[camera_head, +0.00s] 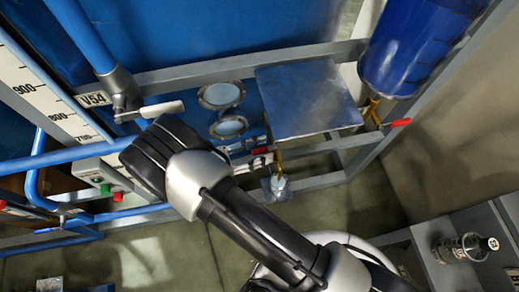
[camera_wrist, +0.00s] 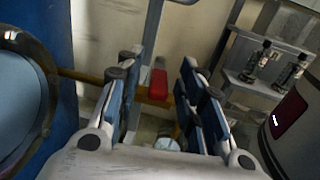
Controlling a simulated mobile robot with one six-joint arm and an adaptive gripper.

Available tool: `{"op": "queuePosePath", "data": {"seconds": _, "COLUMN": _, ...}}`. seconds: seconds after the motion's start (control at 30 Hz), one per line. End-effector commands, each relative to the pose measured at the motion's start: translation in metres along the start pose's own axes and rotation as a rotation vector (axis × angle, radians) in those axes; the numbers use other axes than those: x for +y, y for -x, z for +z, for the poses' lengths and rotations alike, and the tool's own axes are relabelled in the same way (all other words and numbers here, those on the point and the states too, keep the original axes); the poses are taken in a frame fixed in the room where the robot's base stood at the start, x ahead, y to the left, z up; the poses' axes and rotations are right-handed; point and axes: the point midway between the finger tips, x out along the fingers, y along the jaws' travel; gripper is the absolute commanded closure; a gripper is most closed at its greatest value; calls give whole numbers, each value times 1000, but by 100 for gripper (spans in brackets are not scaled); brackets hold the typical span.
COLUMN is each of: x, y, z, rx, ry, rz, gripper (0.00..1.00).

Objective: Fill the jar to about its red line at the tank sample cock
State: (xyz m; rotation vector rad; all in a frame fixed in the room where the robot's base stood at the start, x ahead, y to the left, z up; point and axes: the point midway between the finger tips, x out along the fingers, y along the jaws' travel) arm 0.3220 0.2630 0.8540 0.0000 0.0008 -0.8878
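The sample cock shows in the wrist view as a yellow pipe (camera_wrist: 85,77) running to a red handle (camera_wrist: 158,84). My gripper (camera_wrist: 160,68) is open there, with one finger on each side of the red handle and gaps visible beside it. The jar (camera_head: 277,184) stands below the cock's yellow outlet (camera_head: 279,160) in the head view, at the frame's lower rail. Its top also shows partly in the wrist view (camera_wrist: 167,144), below the handle. Its red line and contents are too small to tell. In the head view my arm largely hides the gripper.
Round sight glasses (camera_head: 222,95) and a square metal plate (camera_head: 305,97) sit near the cock. Another red-handled valve (camera_head: 400,122) is under the blue tank (camera_head: 418,45). A white-handled lever (camera_head: 160,109) is at left. Bottles (camera_wrist: 258,62) stand on a shelf at right.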

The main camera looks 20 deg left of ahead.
Motion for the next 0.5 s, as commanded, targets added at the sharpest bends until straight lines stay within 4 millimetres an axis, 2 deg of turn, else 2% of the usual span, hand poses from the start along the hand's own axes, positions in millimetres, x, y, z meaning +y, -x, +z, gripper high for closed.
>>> {"op": "queuePosePath", "data": {"seconds": 0.33, "x": 0, "y": 4, "z": 0, "rx": -1, "ry": -1, "rz": 1, "gripper": 65}}
{"op": "queuePosePath", "data": {"seconds": 0.5, "x": 0, "y": 28, "z": 0, "rx": 1, "ry": -2, "rz": 4, "gripper": 65}}
